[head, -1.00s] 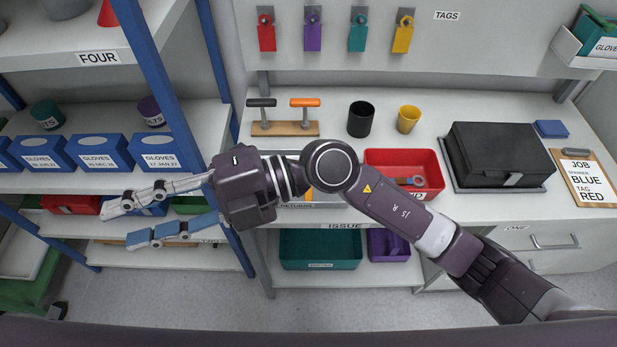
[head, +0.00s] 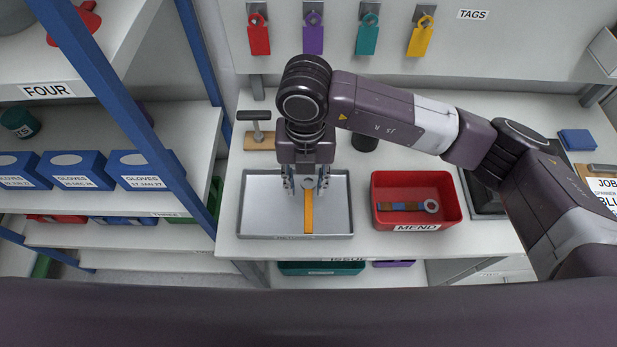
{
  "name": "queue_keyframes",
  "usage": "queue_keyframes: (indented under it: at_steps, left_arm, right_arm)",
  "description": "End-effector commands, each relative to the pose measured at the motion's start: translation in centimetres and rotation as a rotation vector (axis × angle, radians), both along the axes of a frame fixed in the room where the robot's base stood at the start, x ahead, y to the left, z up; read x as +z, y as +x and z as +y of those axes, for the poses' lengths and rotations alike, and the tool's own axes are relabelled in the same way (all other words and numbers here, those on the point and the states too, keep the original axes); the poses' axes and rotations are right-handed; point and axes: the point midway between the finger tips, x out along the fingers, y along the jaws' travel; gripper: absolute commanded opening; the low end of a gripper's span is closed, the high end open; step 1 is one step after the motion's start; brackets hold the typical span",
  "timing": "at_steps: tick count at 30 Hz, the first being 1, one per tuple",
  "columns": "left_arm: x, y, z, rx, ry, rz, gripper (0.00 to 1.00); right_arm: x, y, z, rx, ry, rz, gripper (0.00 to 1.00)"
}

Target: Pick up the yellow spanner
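The yellow spanner (head: 308,213) lies in a shallow grey tray (head: 245,212) on the bench, its handle pointing toward the front edge. Its far end is a grey ring-like head, partly under my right gripper. My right gripper (head: 306,186) points down over that far end. Its two fingers are apart, one on each side of the spanner, with visible gaps. I cannot tell how high the fingertips are above the tray. My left gripper is not in view.
A red bin (head: 417,227) marked MEND, holding a blue and brown spanner-like tool (head: 405,206), stands right of the tray. A handled wooden rack (head: 260,141) and a black cup (head: 364,143) are behind. Coloured tags hang on the back panel. Blue-posted shelves stand left.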

Motion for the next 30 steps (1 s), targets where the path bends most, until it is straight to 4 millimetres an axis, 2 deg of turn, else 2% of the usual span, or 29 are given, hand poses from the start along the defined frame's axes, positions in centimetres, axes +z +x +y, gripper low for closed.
queue_keyframes:
  at_steps: [3, 5, 12, 16, 21, 26, 29, 30]
  left_arm:
    - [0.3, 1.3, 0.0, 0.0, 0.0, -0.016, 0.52]
    - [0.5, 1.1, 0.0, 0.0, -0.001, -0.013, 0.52]
    - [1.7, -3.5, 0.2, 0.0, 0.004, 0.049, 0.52]
    - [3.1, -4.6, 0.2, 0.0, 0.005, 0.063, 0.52]
    - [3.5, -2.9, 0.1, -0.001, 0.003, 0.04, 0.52]
    - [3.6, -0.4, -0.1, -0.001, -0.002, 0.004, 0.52]
    - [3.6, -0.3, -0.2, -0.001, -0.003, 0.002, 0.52]
    - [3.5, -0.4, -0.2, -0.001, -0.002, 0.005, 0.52]
  right_arm:
    - [-0.4, 0.0, -0.2, -0.003, -0.008, -0.001, 0.35]
    - [-0.9, 0.0, -0.2, -0.003, -0.009, 0.0, 0.35]
    - [-3.4, 0.1, -0.4, -0.003, -0.009, 0.001, 0.35]
    - [-5.3, 0.3, -0.7, -0.004, -0.01, 0.003, 0.35]
    - [-7.4, 0.4, -0.6, -0.001, -0.007, 0.0, 0.35]
    - [-7.8, 0.4, -0.6, 0.0, -0.005, -0.003, 0.35]
    - [-7.8, 0.4, -0.6, 0.0, -0.005, -0.002, 0.35]
    - [-7.8, 0.4, -0.6, 0.0, -0.005, -0.002, 0.32]
